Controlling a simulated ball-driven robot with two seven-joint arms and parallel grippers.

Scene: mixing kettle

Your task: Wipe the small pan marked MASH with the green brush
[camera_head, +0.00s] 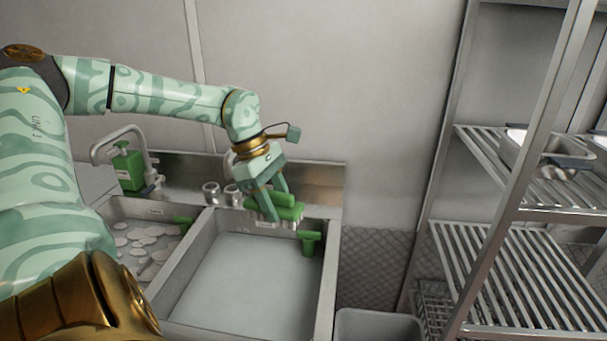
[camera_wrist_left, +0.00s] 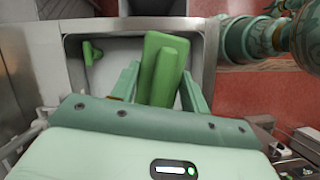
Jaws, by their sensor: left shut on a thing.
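My left gripper (camera_head: 268,203) is shut on the green brush (camera_head: 290,213), holding it above the back of the right sink basin. Pale bristles show on its underside. The left wrist view also shows the green brush (camera_wrist_left: 163,68) between the fingers. A small metal pan (camera_head: 522,152) with a dark handle sits on the upper rack shelf at the right, partly hidden by the rack post. I can read no MASH mark on it, so I cannot tell if it is the named pan. My right gripper is not in view.
The left basin (camera_head: 187,255) holds several pale round pieces. A green soap bottle (camera_head: 128,167) and a tap (camera_head: 118,136) stand behind. A grey bin (camera_head: 376,325) stands right of the sink.

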